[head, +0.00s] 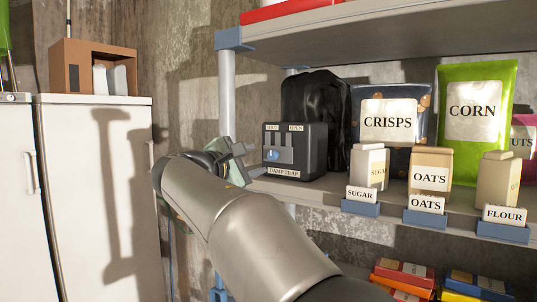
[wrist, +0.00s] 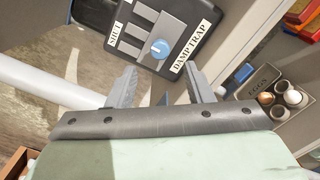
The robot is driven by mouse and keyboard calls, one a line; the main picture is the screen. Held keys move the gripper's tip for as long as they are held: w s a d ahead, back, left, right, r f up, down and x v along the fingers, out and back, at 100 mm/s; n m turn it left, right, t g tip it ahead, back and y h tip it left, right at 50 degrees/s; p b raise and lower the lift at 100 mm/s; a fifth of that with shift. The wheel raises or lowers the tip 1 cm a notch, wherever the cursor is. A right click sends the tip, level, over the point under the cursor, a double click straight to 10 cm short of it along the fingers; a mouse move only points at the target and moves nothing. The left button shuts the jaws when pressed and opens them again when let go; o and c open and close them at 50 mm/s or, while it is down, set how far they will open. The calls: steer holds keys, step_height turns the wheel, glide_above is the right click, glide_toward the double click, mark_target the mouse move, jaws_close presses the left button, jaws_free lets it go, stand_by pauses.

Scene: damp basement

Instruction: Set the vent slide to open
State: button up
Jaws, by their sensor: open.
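The damp trap (head: 312,150) is a dark box on the shelf, with SHUT and OPEN labels along its top and a DAMP TRAP label low on its front. Its vent slide has a round blue knob (head: 272,155) on the left, below the SHUT label. The knob also shows in the wrist view (wrist: 159,48), on a grey slotted plate. My gripper (head: 254,160) is at the left front of the box. In the wrist view my gripper (wrist: 161,80) is open, its fingers apart and empty, with the knob beyond the gap between them.
A black bag (head: 315,95) stands behind the box. The crisps bag (head: 390,140), corn bag (head: 475,150) and sugar, oats and flour packs stand to the right, behind labelled blue clips. A pale post (head: 227,95) rises at the shelf's left end. White cabinets (head: 100,190) stand left.

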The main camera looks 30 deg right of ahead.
mark_target(271, 156)
steer(key=p+x, duration=0.1)
steer(key=x, duration=0.6)
steer(key=shift+w+d, duration=0.1)
